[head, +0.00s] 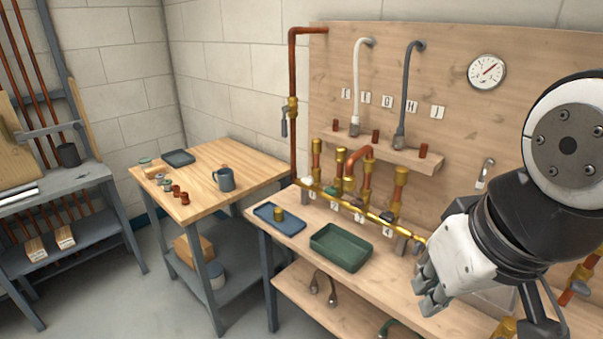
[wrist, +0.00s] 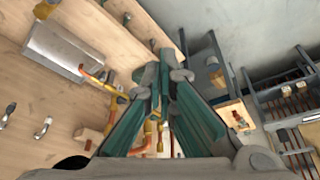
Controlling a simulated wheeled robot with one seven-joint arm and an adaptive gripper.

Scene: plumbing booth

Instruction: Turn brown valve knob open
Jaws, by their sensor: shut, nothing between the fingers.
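A brass manifold pipe (head: 375,214) runs along the back of the workbench, with small valve knobs above numbered tags. A small brownish knob (head: 357,204) appears to sit on it above the third tag, but it is too small to tell its turn position. My gripper (head: 425,298) is at the right in the head view, in front of and to the right of the manifold, apart from the knobs. Its fingers are shut and empty; in the wrist view the teal fingers (wrist: 164,72) come together at the tips. They hide part of the piping there.
A green tray (head: 341,246) and a blue tray (head: 279,219) lie on the bench in front of the manifold. Upright copper pipes (head: 367,172) rise behind the knobs. A side table (head: 208,176) holds a mug (head: 224,180). A gauge (head: 487,72) hangs on the wooden panel.

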